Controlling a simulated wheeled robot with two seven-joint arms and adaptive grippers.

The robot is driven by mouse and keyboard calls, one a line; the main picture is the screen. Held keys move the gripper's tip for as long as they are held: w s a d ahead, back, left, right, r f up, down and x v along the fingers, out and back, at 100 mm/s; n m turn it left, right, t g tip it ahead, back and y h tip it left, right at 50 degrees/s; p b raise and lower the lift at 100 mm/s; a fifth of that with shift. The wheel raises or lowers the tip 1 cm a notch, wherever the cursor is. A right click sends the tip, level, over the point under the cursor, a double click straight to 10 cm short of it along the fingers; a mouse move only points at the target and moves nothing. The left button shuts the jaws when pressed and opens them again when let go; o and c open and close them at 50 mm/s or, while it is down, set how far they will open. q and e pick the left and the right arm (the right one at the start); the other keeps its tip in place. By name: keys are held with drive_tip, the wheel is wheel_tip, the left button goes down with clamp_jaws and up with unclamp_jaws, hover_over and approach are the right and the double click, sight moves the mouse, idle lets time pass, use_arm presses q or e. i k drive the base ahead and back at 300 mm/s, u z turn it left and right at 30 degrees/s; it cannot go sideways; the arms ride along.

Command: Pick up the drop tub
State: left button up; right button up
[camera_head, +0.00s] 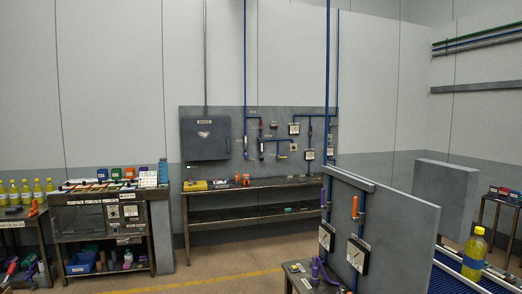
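A blue open tub (80,263) sits on the lower shelf of the workstation at the left. It is small in the picture, and I cannot tell whether it is the drop tub. Small items stand just to its right on the same shelf. No other tub is clear to me. Neither of my grippers is in view.
The workstation (105,225) stands left, beside a table with yellow bottles (25,192). A long bench (250,188) stands against the back wall. A grey divider panel (395,235), a small table (300,280) and a blue conveyor (460,272) are at the right. The central floor is clear.

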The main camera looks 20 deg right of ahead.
sight(301, 176)
drive_tip(key=z, duration=0.15)
drive_tip(key=i, duration=6.15)
drive_tip(key=z, duration=2.15)
drive_tip(key=i, duration=0.7)
drive_tip(key=u, duration=1.8)
